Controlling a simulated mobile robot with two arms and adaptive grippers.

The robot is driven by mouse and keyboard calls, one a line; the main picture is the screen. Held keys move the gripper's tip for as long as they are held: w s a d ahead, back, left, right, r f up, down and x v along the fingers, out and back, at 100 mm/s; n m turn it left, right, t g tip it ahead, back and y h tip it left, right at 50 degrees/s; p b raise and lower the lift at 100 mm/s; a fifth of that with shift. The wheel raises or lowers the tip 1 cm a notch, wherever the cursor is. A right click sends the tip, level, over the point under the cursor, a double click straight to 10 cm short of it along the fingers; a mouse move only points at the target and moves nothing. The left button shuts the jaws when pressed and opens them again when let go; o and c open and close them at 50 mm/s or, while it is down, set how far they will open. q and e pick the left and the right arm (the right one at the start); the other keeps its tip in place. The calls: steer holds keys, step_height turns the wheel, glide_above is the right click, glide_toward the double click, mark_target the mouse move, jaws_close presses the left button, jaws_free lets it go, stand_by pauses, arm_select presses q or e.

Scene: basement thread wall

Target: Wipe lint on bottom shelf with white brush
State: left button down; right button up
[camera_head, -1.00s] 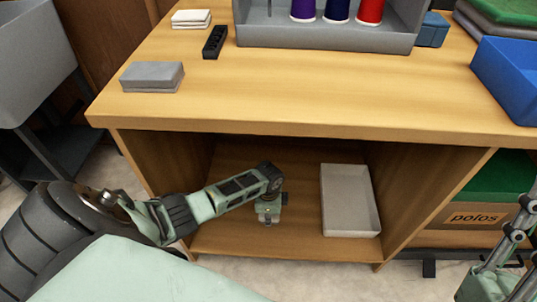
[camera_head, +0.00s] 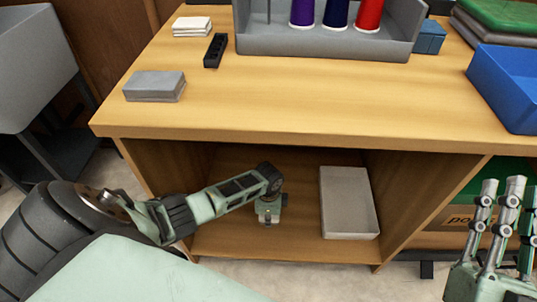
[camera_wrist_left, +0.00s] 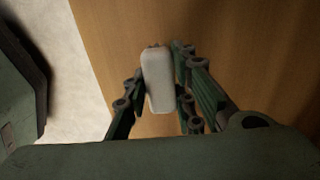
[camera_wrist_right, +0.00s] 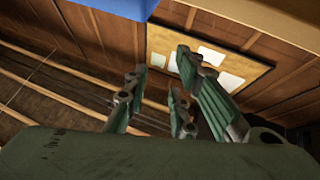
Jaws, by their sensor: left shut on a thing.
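The bottom shelf (camera_head: 296,228) is the floor of the open wooden bay under the worktop. My left gripper (camera_head: 268,220) reaches into this bay, low over the shelf's left-middle part. In the left wrist view my left gripper (camera_wrist_left: 158,92) is shut on the white brush (camera_wrist_left: 158,72), a pale block between the fingers, above the wood. Whether the brush touches the wood I cannot tell. The head view hides the brush behind the gripper. I cannot make out any lint. My right gripper (camera_head: 512,192) is open and empty at the right, outside the bay, fingers pointing up.
A grey-white tray or box (camera_head: 348,204) lies on the shelf's right side. The bay's side walls and the worktop's front edge (camera_head: 300,138) enclose the left arm. On the worktop are a grey block (camera_head: 154,86), a thread-spool tray (camera_head: 320,42) and a blue bin (camera_head: 508,92).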

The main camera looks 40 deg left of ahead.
arm_select(q)
steer(key=shift+r+p, duration=0.35)
steer(key=shift+p, duration=0.05)
steer(key=shift+r+p, duration=0.4)
steer(key=shift+p, duration=0.05)
steer(key=shift+r+p, duration=0.4)
steer(key=shift+p, duration=0.1)
steer(key=shift+r+p, duration=0.3)
arm_select(e)
step_height(320, 180, down, 16)
steer(key=w+d+g+h, duration=0.1)
steer(key=w+g+h, duration=0.1)
steer(key=g, duration=0.7)
steer(key=shift+d+h, duration=0.15)
steer(key=shift+h, duration=0.45)
arm_select(q)
steer(key=shift+w, duration=0.1)
